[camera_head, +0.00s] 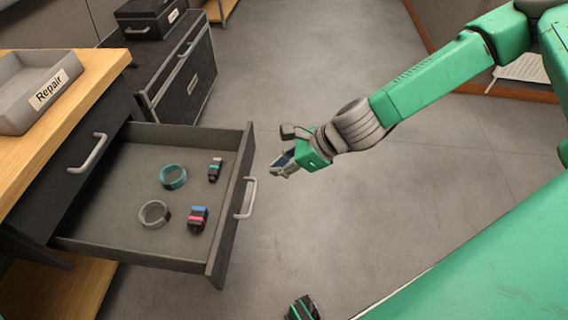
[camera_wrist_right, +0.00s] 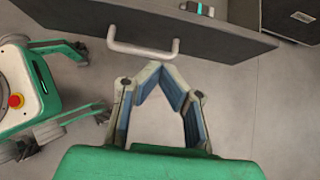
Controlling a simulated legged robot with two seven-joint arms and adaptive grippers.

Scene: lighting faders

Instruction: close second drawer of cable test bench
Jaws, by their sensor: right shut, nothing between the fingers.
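The cable test bench (camera_head: 100,75) has a wooden top and stands at the left of the head view. Its upper drawer (camera_head: 60,165) is shut. The drawer below it (camera_head: 130,225) is pulled far out, with a grey front handle (camera_head: 247,198) that also shows in the wrist view (camera_wrist_right: 144,50). My right gripper (camera_head: 280,165) is just to the right of the drawer front, near its far end in the head view. In the wrist view its fingertips (camera_wrist_right: 163,76) meet, empty, close to the handle; contact cannot be told. My left gripper is not in view.
The open drawer holds a teal ring (camera_head: 173,177), a grey ring (camera_head: 155,214) and two small striped pieces (camera_head: 198,218). A grey tray labelled Repair (camera_head: 45,90) sits on the bench. A black case (camera_head: 175,75) stands behind. The floor right of the drawer is clear.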

